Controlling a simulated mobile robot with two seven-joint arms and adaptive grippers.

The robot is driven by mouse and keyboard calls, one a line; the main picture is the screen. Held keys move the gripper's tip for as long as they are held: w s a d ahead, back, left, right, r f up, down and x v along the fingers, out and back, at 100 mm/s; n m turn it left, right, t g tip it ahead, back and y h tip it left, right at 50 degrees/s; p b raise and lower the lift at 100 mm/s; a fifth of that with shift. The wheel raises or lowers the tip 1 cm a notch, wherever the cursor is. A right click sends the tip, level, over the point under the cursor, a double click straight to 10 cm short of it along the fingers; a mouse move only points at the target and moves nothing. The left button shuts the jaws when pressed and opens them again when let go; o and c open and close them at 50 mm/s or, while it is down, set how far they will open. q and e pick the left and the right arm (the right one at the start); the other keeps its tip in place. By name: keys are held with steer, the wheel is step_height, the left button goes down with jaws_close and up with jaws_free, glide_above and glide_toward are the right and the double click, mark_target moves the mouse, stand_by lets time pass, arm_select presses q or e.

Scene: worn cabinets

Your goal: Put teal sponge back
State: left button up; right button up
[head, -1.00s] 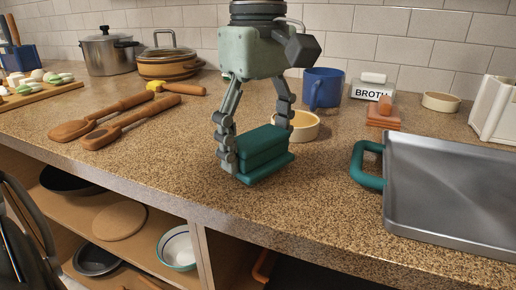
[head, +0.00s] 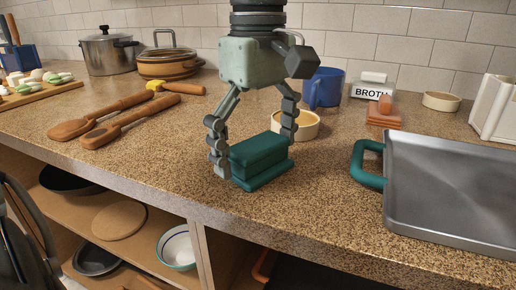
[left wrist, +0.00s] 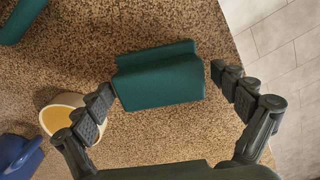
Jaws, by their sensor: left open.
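The teal sponge (head: 257,152) is a dark teal block resting on a thin teal base (head: 264,179) on the speckled counter. I cannot tell whether block and base are separate pieces. My left gripper (head: 254,152) points down over it, fingers open on either side. In the left wrist view the sponge (left wrist: 160,82) lies between the open fingertips (left wrist: 160,88), with a gap to the right finger; the left finger is close to its edge. My right gripper is not in view.
A cream bowl (head: 306,124) stands just behind the sponge, close to a finger. A blue mug (head: 322,88), a broth box (head: 372,88) and orange-brown blocks (head: 384,118) are farther back. A metal tray (head: 450,190) with teal handle lies right. Wooden utensils (head: 105,125) lie left. The counter's front edge is near.

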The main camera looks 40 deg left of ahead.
mark_target(258, 143)
arm_select(q)
step_height(258, 143, up, 12)
steer(key=p, duration=0.1)
steer(key=shift+r, duration=0.15)
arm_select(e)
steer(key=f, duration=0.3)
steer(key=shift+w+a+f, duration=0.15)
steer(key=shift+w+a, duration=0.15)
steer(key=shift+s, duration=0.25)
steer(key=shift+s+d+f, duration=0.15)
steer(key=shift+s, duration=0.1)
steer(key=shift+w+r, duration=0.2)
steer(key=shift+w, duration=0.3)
